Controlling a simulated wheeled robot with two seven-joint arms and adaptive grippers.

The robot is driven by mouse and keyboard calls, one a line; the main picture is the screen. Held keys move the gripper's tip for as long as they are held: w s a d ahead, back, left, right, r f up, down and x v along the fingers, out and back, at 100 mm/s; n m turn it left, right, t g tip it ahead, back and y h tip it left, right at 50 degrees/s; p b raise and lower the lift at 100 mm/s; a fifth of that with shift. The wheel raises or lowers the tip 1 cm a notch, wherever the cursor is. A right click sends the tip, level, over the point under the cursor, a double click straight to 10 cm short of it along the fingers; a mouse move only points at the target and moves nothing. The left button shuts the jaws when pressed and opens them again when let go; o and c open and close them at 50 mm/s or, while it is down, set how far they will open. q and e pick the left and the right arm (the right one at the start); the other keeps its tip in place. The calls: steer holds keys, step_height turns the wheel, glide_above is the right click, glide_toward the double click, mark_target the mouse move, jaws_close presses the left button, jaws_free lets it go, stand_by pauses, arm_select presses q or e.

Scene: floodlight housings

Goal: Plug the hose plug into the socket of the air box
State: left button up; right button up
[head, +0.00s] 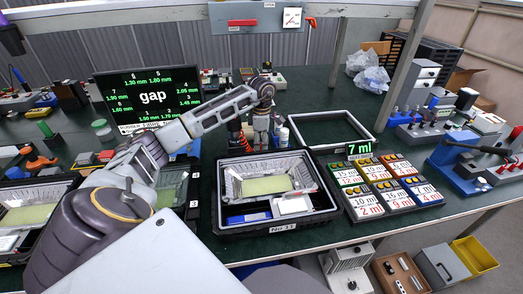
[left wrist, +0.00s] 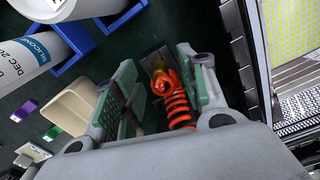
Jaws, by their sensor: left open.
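My left gripper (head: 262,138) points down at the back middle of the bench, behind the floodlight tray. In the left wrist view its two green-padded fingers (left wrist: 158,72) are spread open. In the head view the orange coil (head: 234,130) shows just left of the gripper. No socket can be made out. My right gripper is not in view.
A black tray (head: 277,226) with a floodlight housing stands in front of the gripper. An empty frame (head: 333,127) lies to its right, and labelled bins (head: 385,188) stand nearer the front. A black display (head: 150,97) stands at left. A white cylinder (left wrist: 35,58) lies in a blue holder.

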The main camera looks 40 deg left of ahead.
arm_select(q)
steer(key=shift+f, duration=0.75)
jaws_close()
